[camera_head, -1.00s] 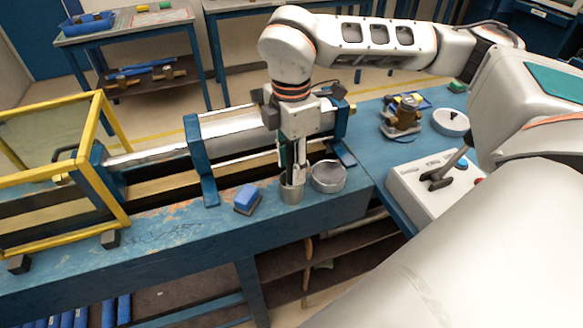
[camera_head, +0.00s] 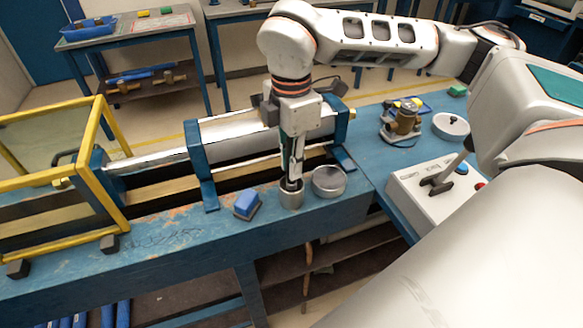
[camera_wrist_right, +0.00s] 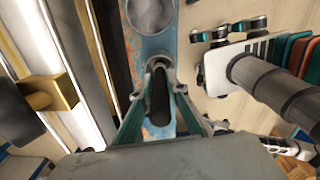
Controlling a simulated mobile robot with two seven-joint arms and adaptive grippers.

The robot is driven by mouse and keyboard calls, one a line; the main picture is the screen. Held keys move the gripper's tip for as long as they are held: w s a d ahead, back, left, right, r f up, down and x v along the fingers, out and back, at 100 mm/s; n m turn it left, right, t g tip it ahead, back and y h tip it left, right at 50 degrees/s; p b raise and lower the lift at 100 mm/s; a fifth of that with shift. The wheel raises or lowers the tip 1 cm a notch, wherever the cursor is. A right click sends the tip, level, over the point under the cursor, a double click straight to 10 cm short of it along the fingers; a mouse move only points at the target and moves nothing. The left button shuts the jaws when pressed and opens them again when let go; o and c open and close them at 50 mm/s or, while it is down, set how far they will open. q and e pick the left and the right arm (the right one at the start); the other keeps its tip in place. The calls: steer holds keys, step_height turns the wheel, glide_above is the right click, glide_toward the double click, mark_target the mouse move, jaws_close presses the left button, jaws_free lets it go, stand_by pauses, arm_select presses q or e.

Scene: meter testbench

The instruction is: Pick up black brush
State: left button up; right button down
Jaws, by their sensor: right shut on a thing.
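The black brush shows in the wrist view as a dark upright shape (camera_wrist_right: 159,92) between my right gripper's fingers, its far end inside a small grey metal cup (camera_head: 291,198). The cup rim also shows in the wrist view (camera_wrist_right: 158,63). My right gripper (camera_head: 291,183) points down over the cup, its fingertips at the rim and shut on the brush. In the head view the fingers mostly hide the brush. My left gripper is in neither view.
A round grey metal bowl (camera_head: 329,182) stands just right of the cup. A blue block-like brush (camera_head: 246,204) lies to the left on the blue bench (camera_head: 170,232). A large metal cylinder (camera_head: 235,137) lies behind. A grey control box (camera_head: 432,193) stands at right.

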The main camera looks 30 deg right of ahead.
step_height(320, 180, up, 18)
steer(key=shift+r, duration=0.15)
stand_by(0.7)
